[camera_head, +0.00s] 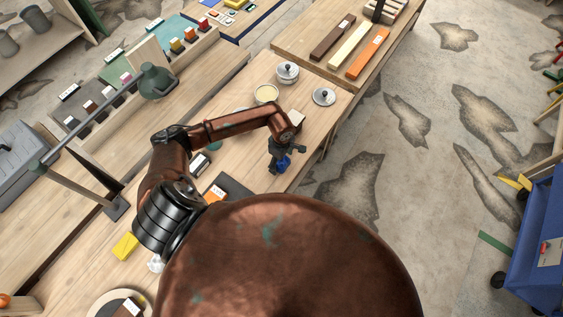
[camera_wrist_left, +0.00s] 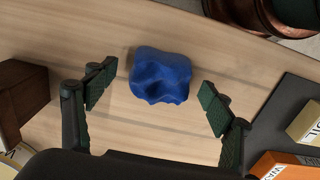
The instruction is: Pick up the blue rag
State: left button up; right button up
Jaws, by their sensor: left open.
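The blue rag (camera_wrist_left: 160,76) lies crumpled on the wooden table, in the middle of the left wrist view. In the head view only a small part of the rag (camera_head: 282,163) shows below my left gripper (camera_head: 283,153). In the left wrist view my left gripper (camera_wrist_left: 155,98) is open, with one green-padded finger on each side of the rag. The fingers appear apart from the rag. I cannot tell the height of the gripper above the table. My right gripper is not in view.
A dark wooden block (camera_wrist_left: 22,92) is left of the rag in the wrist view. A dark mat (camera_wrist_left: 280,120) with an orange box (camera_wrist_left: 285,165) lies to the right.

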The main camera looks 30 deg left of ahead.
pick_arm(q)
jog(key=shift+c, duration=0.3)
jog(key=c, duration=1.2)
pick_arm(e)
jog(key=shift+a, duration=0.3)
pick_arm(q)
jog(key=shift+r, duration=0.15)
jog(key=shift+r, duration=0.6)
jog(key=s+d+r+b, duration=0.1)
jog(key=s+d+r, duration=0.1)
jog(key=d+r, duration=0.1)
jog(key=s+d+r+b, duration=0.1)
jog(key=s+d+r, duration=0.2)
jog(key=d+r, duration=0.1)
jog(key=s+d+r+b, duration=0.1)
jog(key=s+d+r, duration=0.1)
jog(key=d+r, duration=0.2)
jog(key=shift+s+d+r, duration=0.25)
jog(key=shift+d, duration=0.2)
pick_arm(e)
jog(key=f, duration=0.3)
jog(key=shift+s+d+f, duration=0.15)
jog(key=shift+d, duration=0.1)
